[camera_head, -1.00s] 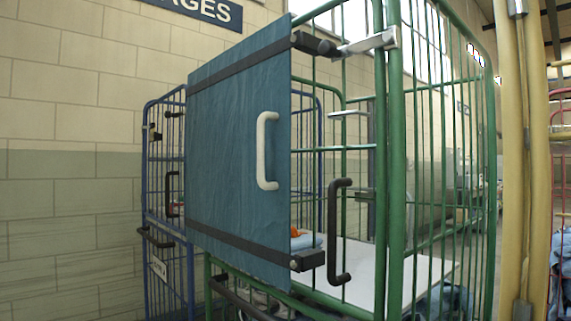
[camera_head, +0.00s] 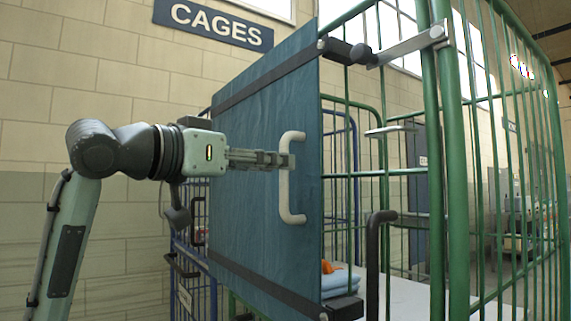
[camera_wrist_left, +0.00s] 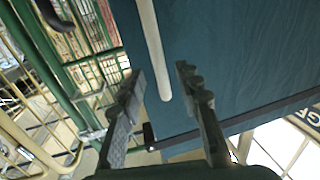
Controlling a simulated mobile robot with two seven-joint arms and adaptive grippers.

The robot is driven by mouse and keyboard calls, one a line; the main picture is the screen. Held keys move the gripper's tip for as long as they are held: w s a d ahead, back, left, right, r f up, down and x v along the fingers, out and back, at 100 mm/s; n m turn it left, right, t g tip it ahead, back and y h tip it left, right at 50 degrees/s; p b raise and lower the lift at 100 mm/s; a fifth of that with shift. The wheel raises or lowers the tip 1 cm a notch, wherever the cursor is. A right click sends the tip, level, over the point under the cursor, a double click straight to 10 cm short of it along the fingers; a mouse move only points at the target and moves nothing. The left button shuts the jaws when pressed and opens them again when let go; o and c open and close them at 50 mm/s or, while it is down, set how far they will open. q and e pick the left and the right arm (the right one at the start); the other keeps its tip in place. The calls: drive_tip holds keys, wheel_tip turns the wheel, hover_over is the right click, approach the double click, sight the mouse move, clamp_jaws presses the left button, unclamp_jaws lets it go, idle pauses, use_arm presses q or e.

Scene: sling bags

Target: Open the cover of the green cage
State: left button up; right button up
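The green cage (camera_head: 455,180) stands at the right in the head view, with a flat blue cover (camera_head: 262,170) across the left part of its front. Dark bands cross the cover near its top and bottom. A pale upright handle (camera_head: 292,205) sits near the cover's right edge. My left gripper (camera_head: 284,160) reaches in from the left, its fingertips at the upper part of the handle. In the left wrist view the fingers (camera_wrist_left: 158,78) are spread, with the handle (camera_wrist_left: 153,50) between their tips in the picture; contact cannot be told. My right gripper is not in view.
A blue cage (camera_head: 190,285) stands behind at the left, near the block wall (camera_head: 100,110) with a CAGES sign (camera_head: 213,22). A dark bar handle (camera_head: 374,260) is right of the cover. Folded blue cloth with something orange (camera_head: 340,280) lies inside the green cage.

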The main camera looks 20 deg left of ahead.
use_arm(q)
drive_tip(key=shift+x, duration=1.85)
clamp_jaws()
